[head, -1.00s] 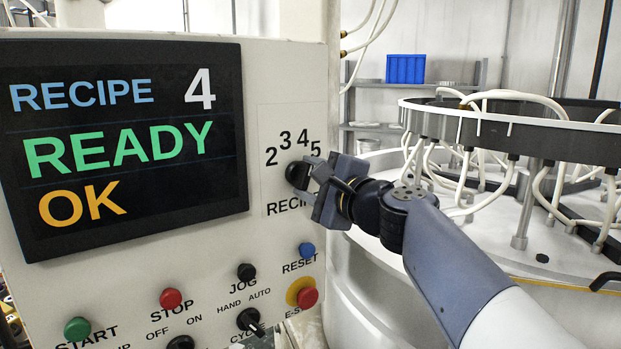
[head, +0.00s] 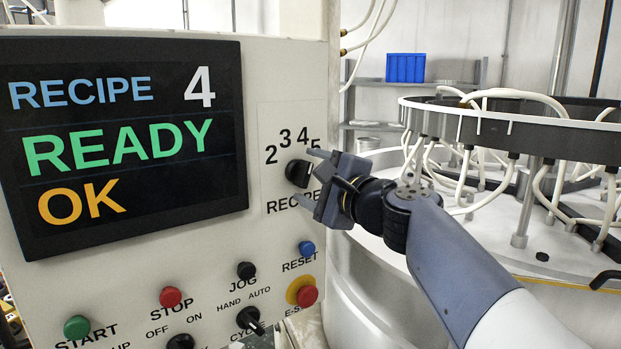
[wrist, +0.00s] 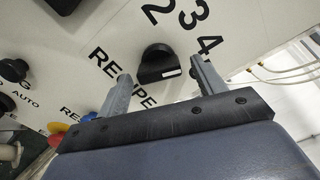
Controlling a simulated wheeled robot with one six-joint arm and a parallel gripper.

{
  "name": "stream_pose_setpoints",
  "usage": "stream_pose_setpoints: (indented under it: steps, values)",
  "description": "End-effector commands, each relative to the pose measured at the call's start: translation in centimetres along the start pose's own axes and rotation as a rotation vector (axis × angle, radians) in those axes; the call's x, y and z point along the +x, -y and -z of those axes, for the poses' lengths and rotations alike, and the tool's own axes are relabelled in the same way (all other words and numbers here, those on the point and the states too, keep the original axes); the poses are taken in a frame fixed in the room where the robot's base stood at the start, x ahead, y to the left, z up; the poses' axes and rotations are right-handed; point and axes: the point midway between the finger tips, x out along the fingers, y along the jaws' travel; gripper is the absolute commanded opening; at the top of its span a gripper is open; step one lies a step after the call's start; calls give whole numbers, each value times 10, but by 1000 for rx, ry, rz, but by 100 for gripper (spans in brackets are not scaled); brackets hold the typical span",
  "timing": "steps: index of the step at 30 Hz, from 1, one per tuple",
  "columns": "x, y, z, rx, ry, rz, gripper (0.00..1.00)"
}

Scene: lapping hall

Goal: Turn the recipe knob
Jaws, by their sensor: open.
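The recipe knob (head: 298,173) is a black knob on the pale panel, below the printed numbers 2, 3, 4 and 5. In the wrist view the knob (wrist: 159,66) shows a white mark on its lower right edge, near the 4 side. My gripper (head: 312,175) is open, just to the right of the knob in the head view. In the wrist view its two fingers (wrist: 162,88) stand apart, one to each side of the knob and short of it, with nothing between them. The screen (head: 120,145) reads RECIPE 4, READY, OK.
Below are a blue reset button (head: 306,248), a red emergency stop (head: 307,295), a black jog button (head: 246,270), a red stop button (head: 170,297) and a green start button (head: 76,327). A lapping machine with white hoses (head: 520,130) stands to the right.

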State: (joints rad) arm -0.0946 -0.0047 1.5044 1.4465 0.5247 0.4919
Motion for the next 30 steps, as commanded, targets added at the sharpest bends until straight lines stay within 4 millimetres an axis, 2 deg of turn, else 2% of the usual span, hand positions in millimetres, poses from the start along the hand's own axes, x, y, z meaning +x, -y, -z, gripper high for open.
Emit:
stream_pose_setpoints:
  steps: [12,15,21,30]
  values:
    - [-75,-2,1,-3,-4,3,65]
    - [-88,-1,1,-1,-3,3,65]
    - [-102,-1,0,1,-1,0,65]
    - [-103,-1,0,1,0,-1,65]
